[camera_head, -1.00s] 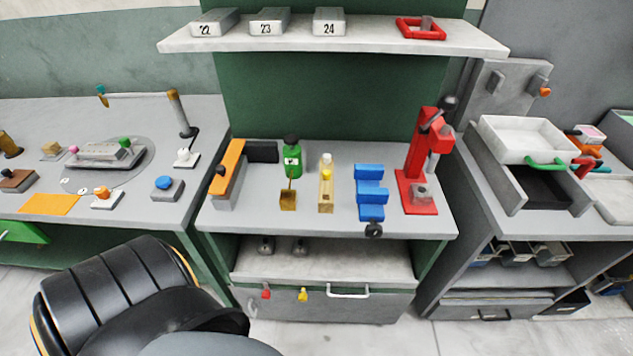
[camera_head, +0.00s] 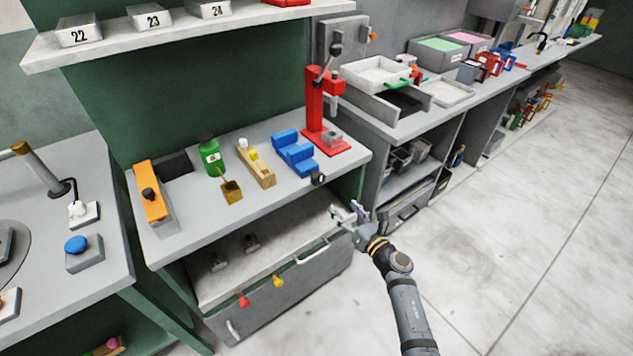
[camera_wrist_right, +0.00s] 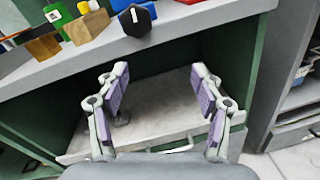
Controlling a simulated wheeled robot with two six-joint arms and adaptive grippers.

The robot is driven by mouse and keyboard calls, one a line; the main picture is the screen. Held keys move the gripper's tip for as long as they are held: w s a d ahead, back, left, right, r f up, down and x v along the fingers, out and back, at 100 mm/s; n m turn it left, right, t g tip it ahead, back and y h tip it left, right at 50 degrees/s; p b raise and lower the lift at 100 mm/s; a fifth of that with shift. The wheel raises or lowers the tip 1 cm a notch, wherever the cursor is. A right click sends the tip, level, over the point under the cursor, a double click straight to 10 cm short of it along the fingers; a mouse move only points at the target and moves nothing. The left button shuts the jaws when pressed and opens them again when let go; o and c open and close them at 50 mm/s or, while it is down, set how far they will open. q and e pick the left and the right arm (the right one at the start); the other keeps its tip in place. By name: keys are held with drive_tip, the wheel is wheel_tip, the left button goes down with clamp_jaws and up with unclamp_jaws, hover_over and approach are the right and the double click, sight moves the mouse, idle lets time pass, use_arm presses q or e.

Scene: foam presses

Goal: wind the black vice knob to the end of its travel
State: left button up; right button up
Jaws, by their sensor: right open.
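The blue vice (camera_head: 294,153) sits near the front right of the grey workbench. Its black knob (camera_head: 318,178) faces out at the bench's front edge. In the right wrist view the black knob (camera_wrist_right: 135,20) shows at the top, beyond and above the fingertips, with a small white mark on it. My right gripper (camera_head: 347,213) is open and empty, in front of the bench and a little below and to the right of the knob, apart from it. In the right wrist view my right gripper (camera_wrist_right: 160,72) has its purple-padded fingers spread wide. My left gripper is not in view.
A red press (camera_head: 325,115) stands behind the vice to the right. A wooden block (camera_head: 256,164), a green bottle (camera_head: 211,158) and an orange-topped fixture (camera_head: 152,195) stand to its left. A drawer (camera_head: 285,290) is below. The floor at right is clear.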

sight(320, 180)
drive_tip(key=w+a+r+n, duration=0.1)
drive_tip(key=w+a, duration=0.1)
drive_tip(key=w, duration=0.1)
drive_tip(key=w+a+r+n+y, duration=0.1)
drive_tip(key=w+a+r+n, duration=0.1)
drive_tip(key=w+a, duration=0.1)
drive_tip(key=w+a+r+n+b, duration=0.1)
drive_tip(key=w+a+n, duration=0.1)
drive_tip(key=w+a, duration=0.1)
drive_tip(key=shift+a+r+y, duration=0.15)
drive_tip(key=shift+r+y, duration=0.1)
drive_tip(key=shift+y, duration=0.05)
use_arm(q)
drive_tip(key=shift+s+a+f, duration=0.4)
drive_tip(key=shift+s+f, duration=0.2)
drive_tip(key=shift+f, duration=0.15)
use_arm(e)
drive_tip(key=shift+c, duration=0.3)
